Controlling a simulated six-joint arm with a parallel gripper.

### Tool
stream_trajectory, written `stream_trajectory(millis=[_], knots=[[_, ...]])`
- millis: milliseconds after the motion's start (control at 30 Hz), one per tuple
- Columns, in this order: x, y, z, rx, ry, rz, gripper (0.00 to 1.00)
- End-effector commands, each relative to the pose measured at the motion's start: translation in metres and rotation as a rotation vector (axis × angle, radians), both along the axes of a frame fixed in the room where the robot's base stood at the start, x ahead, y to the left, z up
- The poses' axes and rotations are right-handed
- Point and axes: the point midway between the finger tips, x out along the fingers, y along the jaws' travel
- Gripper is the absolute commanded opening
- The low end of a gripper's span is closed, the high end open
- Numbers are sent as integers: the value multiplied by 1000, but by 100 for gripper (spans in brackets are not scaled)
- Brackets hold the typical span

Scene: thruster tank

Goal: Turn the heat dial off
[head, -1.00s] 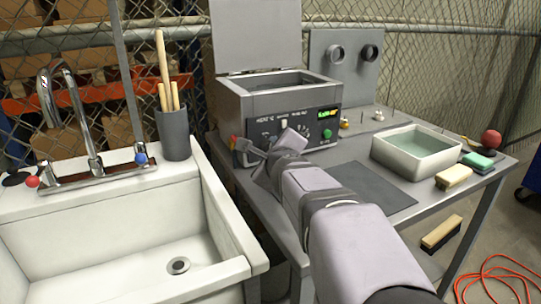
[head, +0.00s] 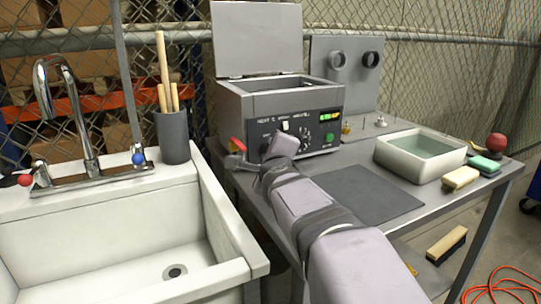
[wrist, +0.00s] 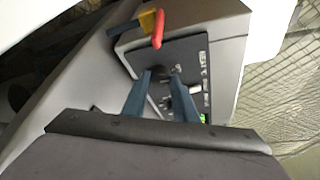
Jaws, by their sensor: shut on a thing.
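The grey ultrasonic-style tank (head: 290,100) stands on the table with its lid up. Its dark front panel (head: 312,124) carries labels, a white switch, a second dial (head: 308,143) and a lit display. The heat dial, under the "HEAT" label at the panel's left, is mostly hidden by my wrist in the head view. In the wrist view, my gripper's (wrist: 164,73) two blue-grey fingers reach the panel and are shut on the dark heat dial (wrist: 165,71) between their tips. Its pointer angle cannot be read.
A red handle (head: 236,145) sticks out at the tank's left side, close to my gripper; it also shows in the wrist view (wrist: 158,29). A white sink (head: 120,215) is left. A basin of water (head: 420,155), sponge and brushes are right. A dark mat (head: 365,195) lies in front.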

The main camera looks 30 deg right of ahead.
Motion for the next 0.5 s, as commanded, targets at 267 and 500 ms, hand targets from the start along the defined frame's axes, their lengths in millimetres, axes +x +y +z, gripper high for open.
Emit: stream_trajectory(millis=[267, 500], knots=[[0, 0, 1, -7, 1, 0, 4], [0, 0, 0, -6, 1, 1, 45]])
